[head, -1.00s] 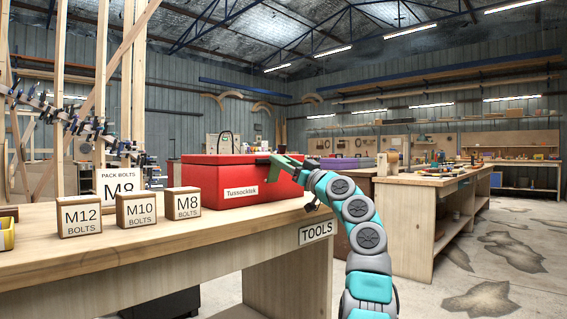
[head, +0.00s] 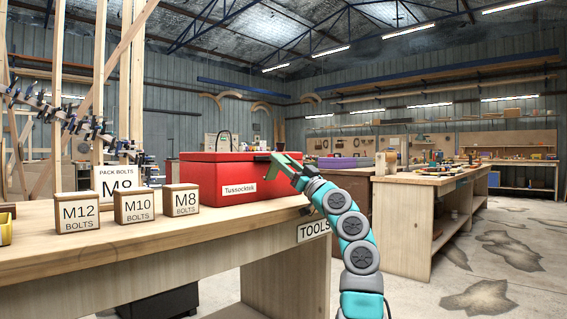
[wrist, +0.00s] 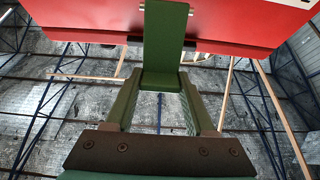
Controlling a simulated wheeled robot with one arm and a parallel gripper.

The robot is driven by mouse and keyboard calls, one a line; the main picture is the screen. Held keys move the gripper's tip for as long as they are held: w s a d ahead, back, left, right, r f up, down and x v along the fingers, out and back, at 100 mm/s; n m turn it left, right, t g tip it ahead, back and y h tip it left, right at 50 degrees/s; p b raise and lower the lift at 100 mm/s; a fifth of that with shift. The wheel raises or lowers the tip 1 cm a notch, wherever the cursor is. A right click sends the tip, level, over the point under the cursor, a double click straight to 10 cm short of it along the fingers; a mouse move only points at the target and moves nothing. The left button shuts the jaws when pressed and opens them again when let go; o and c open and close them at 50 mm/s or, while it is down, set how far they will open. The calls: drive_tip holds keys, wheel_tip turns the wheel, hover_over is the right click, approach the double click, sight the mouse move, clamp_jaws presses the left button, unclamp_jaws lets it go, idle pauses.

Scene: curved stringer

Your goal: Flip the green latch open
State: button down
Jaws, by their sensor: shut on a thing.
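In the head view the latch (head: 262,158) is small, at the box's right side. My gripper (wrist: 160,85) has green fingers, shut on the latch's lower end. In the head view my gripper (head: 280,164) reaches the box from the right and partly covers the latch area.
Blocks marked M12 (head: 77,213), M10 (head: 134,206) and M8 (head: 181,201) stand left of the box on the workbench (head: 150,240). A "TOOLS" sign (head: 313,229) is on the bench's end. Another workbench (head: 410,190) stands to the right, with open floor beyond it.

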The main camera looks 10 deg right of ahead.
idle(0.3)
drive_tip(key=shift+c, duration=1.3)
unclamp_jaws()
drive_tip(key=b+v, duration=0.1)
drive_tip(key=v, duration=0.7)
drive_tip(key=shift+b, duration=0.4)
drive_tip(key=shift+w, duration=0.1)
